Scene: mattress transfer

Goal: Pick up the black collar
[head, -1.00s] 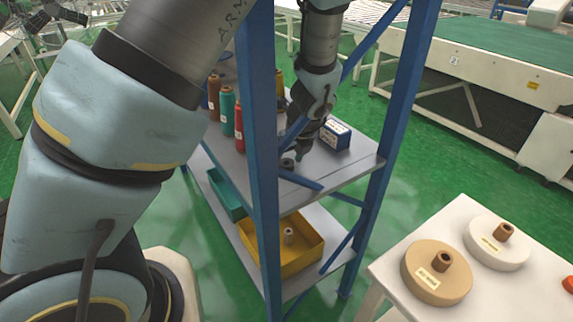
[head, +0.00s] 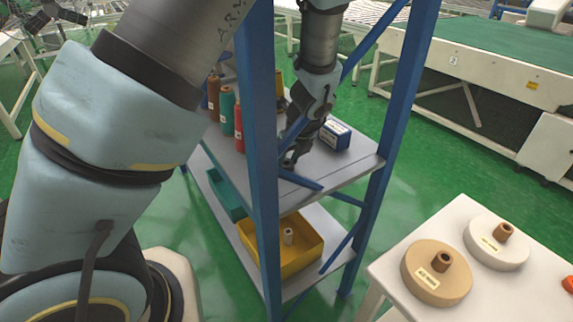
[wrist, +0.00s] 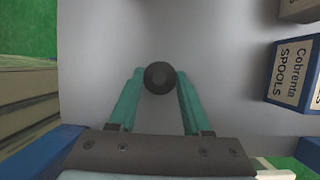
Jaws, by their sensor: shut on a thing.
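The black collar (wrist: 160,77) is a small dark round piece with a darker centre, seen from above in the wrist view. It is at the grey upper shelf (wrist: 225,60). My gripper (wrist: 160,88) has its two teal fingers on either side of the collar, shut on it. In the head view my gripper (head: 290,160) is low at the upper shelf near its front edge, and the collar is mostly hidden there. I cannot tell whether the collar touches the shelf.
A blue and white box (head: 336,135) labelled spools stands right of my gripper. Red, teal and brown spools (head: 239,128) stand to the left. Blue rack posts (head: 262,150) rise close by. A yellow bin (head: 310,250) is on the lower shelf. A white table (head: 400,285) is at front right.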

